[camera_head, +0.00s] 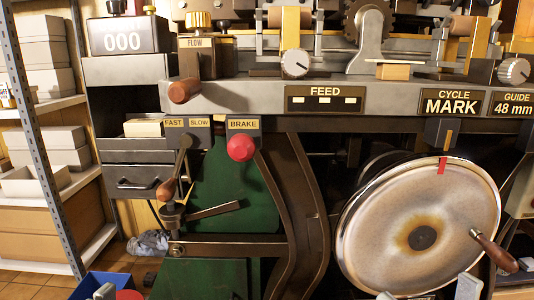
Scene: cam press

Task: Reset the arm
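A lever arm (183,157) with a wooden grip (166,190) hangs below the FAST and SLOW plate (187,123). Its upper end is near the SLOW side. A flat metal bar (214,211) sticks out to the right from the pivot post (173,215) below it. I cannot tell which part the task calls the arm. Only a pale tip of my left gripper (105,291) shows at the bottom edge, well below the lever. My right gripper (428,291) shows two pale tips, apart, at the bottom edge below the large disc, with nothing visible between them.
A red BRAKE knob (241,148) projects right of the lever. A large round disc (420,190) with a wooden crank handle (492,249) fills the right. A blue bin (90,284) is at bottom left, and a shelf rack (40,150) stands at the left.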

